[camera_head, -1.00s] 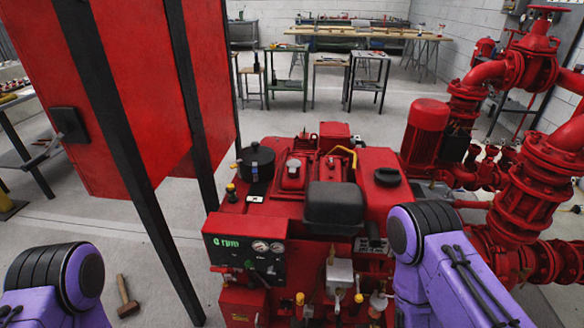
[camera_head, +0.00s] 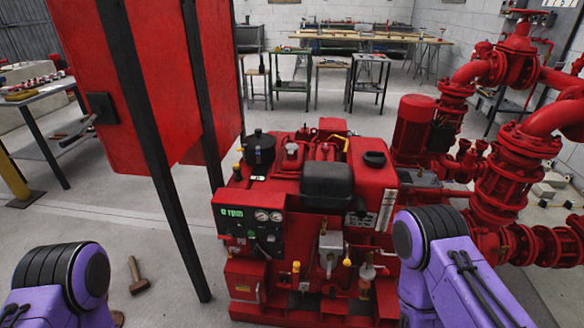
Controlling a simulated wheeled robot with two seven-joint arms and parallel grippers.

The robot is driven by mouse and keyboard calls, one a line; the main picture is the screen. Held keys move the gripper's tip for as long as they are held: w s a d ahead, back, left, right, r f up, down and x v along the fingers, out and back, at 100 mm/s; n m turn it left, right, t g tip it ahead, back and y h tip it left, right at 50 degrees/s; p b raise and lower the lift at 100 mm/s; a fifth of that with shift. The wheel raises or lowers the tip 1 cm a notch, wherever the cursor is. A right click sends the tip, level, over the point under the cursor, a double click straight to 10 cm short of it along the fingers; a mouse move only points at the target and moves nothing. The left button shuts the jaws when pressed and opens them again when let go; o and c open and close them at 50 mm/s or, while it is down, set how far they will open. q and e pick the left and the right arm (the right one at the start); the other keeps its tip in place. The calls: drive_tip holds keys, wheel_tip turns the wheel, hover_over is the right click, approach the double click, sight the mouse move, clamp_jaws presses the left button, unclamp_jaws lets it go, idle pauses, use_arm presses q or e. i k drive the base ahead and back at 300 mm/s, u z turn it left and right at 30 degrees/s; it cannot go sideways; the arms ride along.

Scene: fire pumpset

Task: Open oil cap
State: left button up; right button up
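The red pumpset engine (camera_head: 300,200) stands on the floor in front of me. On its top is a round black cap (camera_head: 375,158) on the red tank at the right. A small grey cap (camera_head: 291,148) sits on a red block left of the middle. I cannot tell from this view which of them is the oil cap. Both are seated in place. My purple arm links show at the lower left and lower right, apart from these caps. Neither gripper is in the picture.
A control panel (camera_head: 250,222) with gauges faces me on the engine's front. A tall red cabinet (camera_head: 165,90) with black posts stands at the left. Red pipes and valves (camera_head: 500,165) crowd the right. A hammer (camera_head: 138,275) lies on the floor.

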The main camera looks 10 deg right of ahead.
sight(291, 148)
drive_tip(key=z, duration=1.5)
drive_tip(key=i, duration=0.7)
drive_tip(key=u, duration=0.15)
